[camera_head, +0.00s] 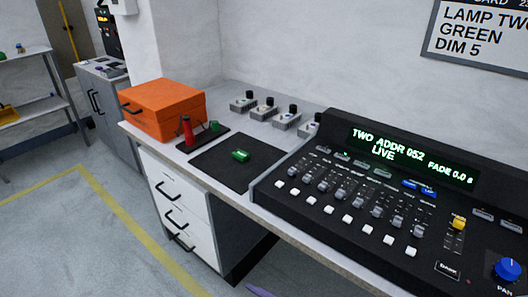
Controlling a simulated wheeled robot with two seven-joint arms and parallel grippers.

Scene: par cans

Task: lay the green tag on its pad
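A small green block-like piece (241,156) lies on the large black pad (222,170) on the worktop, left of the console. It looks like the green tag, but it is too small to read. A second small green piece (214,126) stands on a smaller dark tray (196,142) behind it, beside a red upright piece (187,130). I cannot tell for sure which green piece is the tag.
An orange box (165,105) with a dark handle stands at the worktop's left end. Several small grey units with knobs (264,111) line the back. A black lighting console (365,190) fills the right side. White drawers (180,205) are below.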

